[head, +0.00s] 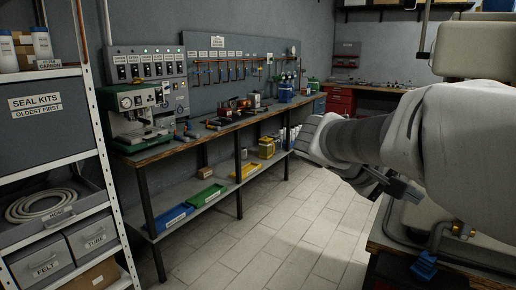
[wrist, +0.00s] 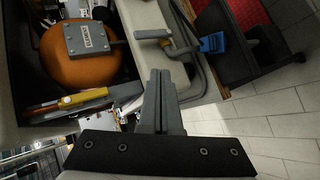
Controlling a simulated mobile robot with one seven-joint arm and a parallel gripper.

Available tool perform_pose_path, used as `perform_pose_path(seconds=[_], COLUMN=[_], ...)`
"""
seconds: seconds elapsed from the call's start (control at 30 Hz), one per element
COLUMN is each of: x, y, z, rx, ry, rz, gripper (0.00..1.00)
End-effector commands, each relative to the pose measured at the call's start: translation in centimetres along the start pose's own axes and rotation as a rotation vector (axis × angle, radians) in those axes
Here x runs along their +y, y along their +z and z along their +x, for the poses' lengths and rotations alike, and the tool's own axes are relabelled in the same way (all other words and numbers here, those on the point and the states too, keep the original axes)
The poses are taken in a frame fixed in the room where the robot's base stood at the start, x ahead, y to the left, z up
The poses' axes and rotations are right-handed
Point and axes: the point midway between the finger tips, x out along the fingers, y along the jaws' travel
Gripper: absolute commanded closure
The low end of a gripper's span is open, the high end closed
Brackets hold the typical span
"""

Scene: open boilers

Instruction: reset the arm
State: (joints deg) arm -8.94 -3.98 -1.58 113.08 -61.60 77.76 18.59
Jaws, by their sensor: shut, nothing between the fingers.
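My gripper (wrist: 160,78) shows in the wrist view with its two grey fingers together and nothing between them. It points at the edge of an open-fronted boiler (wrist: 145,25), between the orange vessel (wrist: 75,62) inside it and a pipe with a blue valve handle (wrist: 212,43). I cannot tell whether the fingers touch the boiler. In the head view my arm reaches in from the right edge, above the floor, and covers part of the boiler there.
The blue valve handle also shows in the head view (head: 424,265), below my arm. A long workbench (head: 190,143) with tools and coloured trays runs along the wall. A shelf rack (head: 103,150) stands at left. The tiled floor (head: 290,220) between is clear.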

Motion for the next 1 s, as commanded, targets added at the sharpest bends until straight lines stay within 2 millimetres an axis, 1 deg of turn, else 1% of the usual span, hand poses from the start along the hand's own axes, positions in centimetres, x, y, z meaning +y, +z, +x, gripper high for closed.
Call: perform_pose_path(seconds=[0.03,0.1,0.17,0.3,0.4,0.5,0.7,0.73,1.0], x=[-1.2,-3.3,-5.2,-9.4,-12.1,-14.2,-17.3,-15.8,-10.4], y=[2.0,4.1,5.8,9.0,10.7,11.8,13.1,12.9,12.5], z=[-0.1,-0.5,-1.0,-3.0,-4.7,-6.4,-9.5,-10.3,-13.4], rx=[0.008,0.026,0.046,0.110,0.166,0.221,0.332,0.327,0.321], ry=[-0.087,-0.210,-0.312,-0.537,-0.678,-0.796,-0.982,-0.979,-0.974], rz=[0.016,0.034,0.056,0.121,0.180,0.241,0.375,0.368,0.362], gripper=[1.00,1.00,1.00,1.00,1.00,1.00,1.00,1.00,1.00])
